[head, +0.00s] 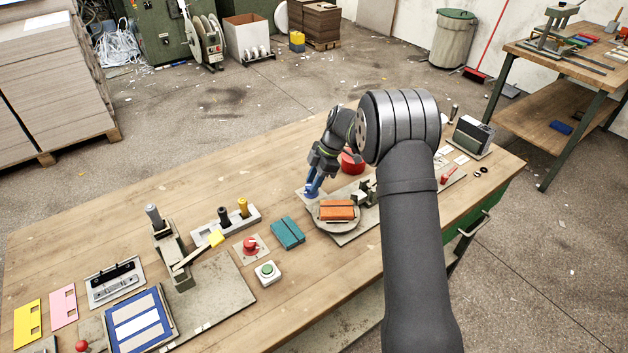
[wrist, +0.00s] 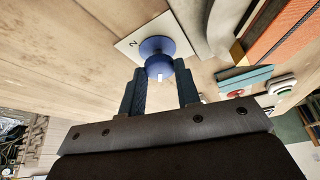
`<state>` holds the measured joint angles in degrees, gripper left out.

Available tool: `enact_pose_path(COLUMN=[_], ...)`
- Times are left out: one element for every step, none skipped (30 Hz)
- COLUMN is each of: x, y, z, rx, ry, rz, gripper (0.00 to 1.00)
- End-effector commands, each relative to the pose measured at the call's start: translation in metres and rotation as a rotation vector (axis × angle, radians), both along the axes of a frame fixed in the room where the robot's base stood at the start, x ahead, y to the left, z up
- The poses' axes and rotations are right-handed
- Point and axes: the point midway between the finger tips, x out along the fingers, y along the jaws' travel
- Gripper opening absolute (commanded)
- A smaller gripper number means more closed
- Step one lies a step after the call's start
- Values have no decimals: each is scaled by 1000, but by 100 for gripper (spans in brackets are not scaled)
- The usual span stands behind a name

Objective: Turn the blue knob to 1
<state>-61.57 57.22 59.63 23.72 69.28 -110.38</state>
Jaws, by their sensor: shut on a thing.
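The blue knob (wrist: 156,46) sits on a pale square plate (wrist: 127,48) in the wrist view. A digit 2 shows on the plate beside the knob, and a short white mark shows on the knob's near side. No 1 can be made out. In the head view the knob (head: 311,193) is small and partly covered by my fingers. My gripper (wrist: 159,73) has one finger on each side of the knob and is shut on it. In the head view my gripper (head: 316,180) reaches down to the knob from above.
A round turntable (head: 338,223) with an orange block (head: 337,210) stands close beside the knob. A red round object (head: 352,163) is behind my gripper. A teal block (head: 287,233), a red button (head: 250,245) and a green button (head: 267,271) lie to the left.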

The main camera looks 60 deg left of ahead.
Motion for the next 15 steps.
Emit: enact_pose_path(x=[1, 1, 1, 1, 1, 1, 1, 1, 1, 1, 0, 0, 0, 0, 0], y=[0, 0, 0, 0, 0, 0, -1, -1, 0, 0, 0, 0, 0, 0, 0], z=[0, -1, -1, -1, -1, -1, -1, -1, -1, 0, 0, 0, 0, 0, 0], rx=[-1, -1, -1, -1, -1, -1, -1, -1, 0, 0, -1, -1, -1, -1, -1], ry=[-2, -2, -2, -2, -2, -2, -2, -2, -1, -1, -1, -1, -1, -1, -1], rz=[1, 1, 0, 0, 0, 0, 0, 0, 0, 0, -1, -1, -1, -1, -1], gripper=[7, 7, 7, 7, 7, 7, 34, 40, 47, 51, 51, 51, 51, 51, 51])
